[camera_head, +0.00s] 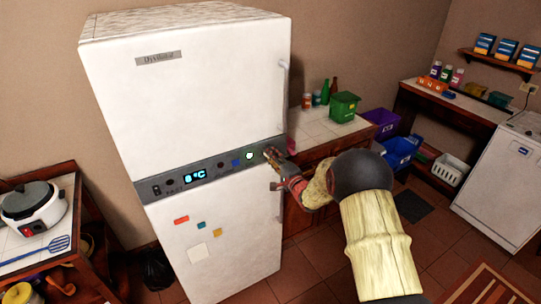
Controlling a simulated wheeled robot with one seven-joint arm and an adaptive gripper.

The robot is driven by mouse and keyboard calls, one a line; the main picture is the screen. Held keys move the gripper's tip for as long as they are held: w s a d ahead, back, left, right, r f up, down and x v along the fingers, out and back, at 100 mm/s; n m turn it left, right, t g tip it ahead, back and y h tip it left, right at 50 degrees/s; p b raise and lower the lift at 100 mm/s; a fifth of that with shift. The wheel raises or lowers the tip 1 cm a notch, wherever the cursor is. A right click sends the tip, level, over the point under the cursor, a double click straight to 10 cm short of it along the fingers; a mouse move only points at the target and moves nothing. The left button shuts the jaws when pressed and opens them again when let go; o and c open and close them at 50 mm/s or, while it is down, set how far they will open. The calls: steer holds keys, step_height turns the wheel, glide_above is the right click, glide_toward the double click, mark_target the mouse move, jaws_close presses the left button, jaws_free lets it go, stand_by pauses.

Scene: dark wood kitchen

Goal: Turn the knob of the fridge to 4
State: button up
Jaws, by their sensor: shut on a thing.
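The white fridge (190,90) stands upright with both doors closed. A grey control panel (147,190) runs across its middle. A lit blue display (195,176) on the panel seems to read 8 °C. My gripper (269,154) reaches in from the right and is shut at the panel's right end, just right of the green control. The fridge knob there is mostly hidden by the fingers, so its setting cannot be read.
Long handles (283,85) stick out along the fridge's right edge, close to my arm. A counter with a green box (344,106) and bottles stands behind my arm. A rice cooker (33,205) sits on a left table. Some tiled floor (320,262) is clear.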

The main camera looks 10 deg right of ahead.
steer(key=shift+f+m, duration=0.1)
steer(key=shift+m, duration=0.4)
steer(key=o, duration=1.1)
steer(key=shift+o, duration=0.2)
steer(key=v, duration=1.2)
